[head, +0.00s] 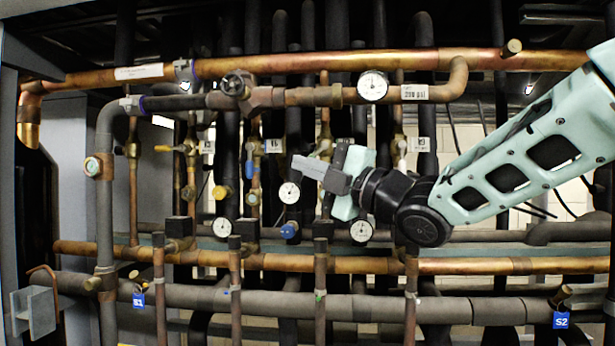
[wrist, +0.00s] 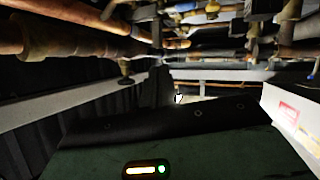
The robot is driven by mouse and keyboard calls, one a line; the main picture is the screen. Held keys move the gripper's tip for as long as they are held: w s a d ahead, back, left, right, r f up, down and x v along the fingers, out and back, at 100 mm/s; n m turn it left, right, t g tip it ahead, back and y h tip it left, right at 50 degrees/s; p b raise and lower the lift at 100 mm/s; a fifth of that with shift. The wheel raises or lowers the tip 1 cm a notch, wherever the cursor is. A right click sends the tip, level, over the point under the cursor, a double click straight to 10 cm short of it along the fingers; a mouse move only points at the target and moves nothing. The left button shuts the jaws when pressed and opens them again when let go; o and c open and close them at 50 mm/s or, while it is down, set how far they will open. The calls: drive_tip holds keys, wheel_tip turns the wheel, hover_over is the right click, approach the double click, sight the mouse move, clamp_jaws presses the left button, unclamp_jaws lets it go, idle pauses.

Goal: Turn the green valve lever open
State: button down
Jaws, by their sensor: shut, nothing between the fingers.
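I cannot pick out a green valve lever in either view. In the head view my gripper (head: 300,165) is shut and empty, pointing left in front of the row of upright valve pipes. It covers part of the pipe behind it, and a lever there could be hidden. A yellow lever (head: 163,148) sticks out at the left of the row. A blue handle (head: 254,172) stands upright left of the gripper, and a pale handle (head: 401,155) is to its right. I cannot tell whether my gripper touches anything.
A copper pipe (head: 300,64) runs across the top, with a dark round handwheel (head: 236,85) below it. Grey insulated piping (head: 390,308) crosses below. The wrist view shows a dark green housing (wrist: 200,150) with lit indicators.

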sight(313, 156)
drive_tip(key=w+m+t+h+p, duration=0.4)
drive_tip(key=w+m+t+p, duration=0.3)
drive_tip(key=w+m, duration=0.3)
drive_tip(key=shift+w+r+m+t+p, duration=0.15)
drive_tip(key=shift+r+m+t+p, duration=0.25)
drive_tip(key=shift+t, duration=0.1)
